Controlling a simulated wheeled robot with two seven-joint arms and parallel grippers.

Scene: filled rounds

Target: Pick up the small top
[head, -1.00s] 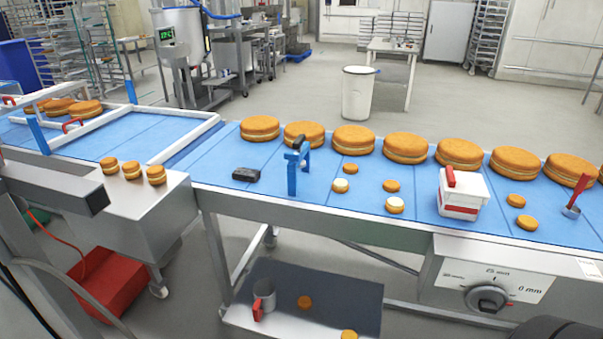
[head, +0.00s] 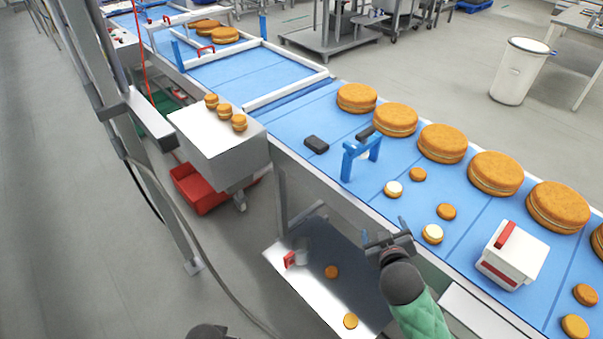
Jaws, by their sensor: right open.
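Several small plain tops, orange-brown discs, lie on the blue belt: one top (head: 418,174) behind, another top (head: 446,211) nearer, and two at the far right (head: 586,294). Two small rounds with pale cream on top, one at the left (head: 393,188) and one nearer (head: 432,233), lie beside them. Two more small discs, one farther back (head: 331,271) and one nearer (head: 350,320), are on the lower shelf. My right gripper (head: 385,230) is open and empty at the belt's near edge, left of the nearer cream round. My left gripper is not in view.
A blue arch-shaped stand (head: 360,157) and a white box with a red handle (head: 504,256) stand on the belt (head: 300,115). Large filled cakes (head: 442,143) line its far side. Small stacked rounds (head: 224,111) sit on a steel box (head: 212,145). A dark block (head: 316,144) lies behind the stand.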

